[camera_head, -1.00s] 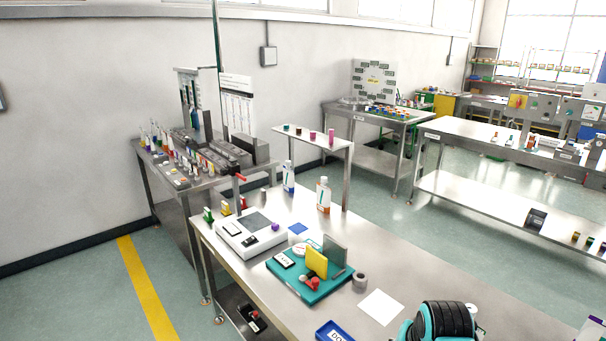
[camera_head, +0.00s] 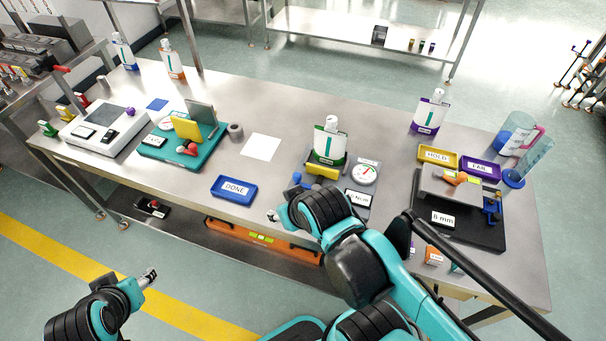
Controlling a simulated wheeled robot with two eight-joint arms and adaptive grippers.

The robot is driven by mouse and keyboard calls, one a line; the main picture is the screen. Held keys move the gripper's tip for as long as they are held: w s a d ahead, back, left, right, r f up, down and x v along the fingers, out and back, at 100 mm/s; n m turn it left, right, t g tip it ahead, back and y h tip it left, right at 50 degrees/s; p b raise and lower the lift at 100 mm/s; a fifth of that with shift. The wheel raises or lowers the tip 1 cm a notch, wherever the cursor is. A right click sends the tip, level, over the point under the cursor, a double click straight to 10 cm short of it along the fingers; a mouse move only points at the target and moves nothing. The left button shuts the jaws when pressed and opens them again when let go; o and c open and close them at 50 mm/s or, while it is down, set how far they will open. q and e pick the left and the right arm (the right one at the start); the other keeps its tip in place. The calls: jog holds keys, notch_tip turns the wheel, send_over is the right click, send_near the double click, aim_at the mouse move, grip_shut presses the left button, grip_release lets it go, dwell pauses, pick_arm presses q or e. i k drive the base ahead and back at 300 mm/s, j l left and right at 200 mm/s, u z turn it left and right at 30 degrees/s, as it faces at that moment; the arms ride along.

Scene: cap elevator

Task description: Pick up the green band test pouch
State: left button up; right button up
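The green band test pouch (camera_head: 329,144) is white with a green band low on it and a white cap on top. It stands upright at a yellow block (camera_head: 322,171) on the steel table, beside a round dial gauge (camera_head: 363,174). My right gripper (camera_head: 273,214) is at the table's front edge, left of and nearer than the pouch, not touching it. Its fingers are small and partly hidden by its arm, so their opening is unclear. My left gripper (camera_head: 149,277) is low over the floor, in front of the table and far from the pouch; its finger opening is too small to judge.
A purple-band pouch (camera_head: 428,112) stands to the right, behind yellow HOLD (camera_head: 438,157) and purple trays. A blue DONE tray (camera_head: 233,188) and white sheet (camera_head: 260,147) lie left of the green pouch. Blue-band (camera_head: 123,52) and orange-band (camera_head: 172,62) pouches stand far left.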

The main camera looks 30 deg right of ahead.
aim_at(330, 144)
jog(key=z, duration=1.3)
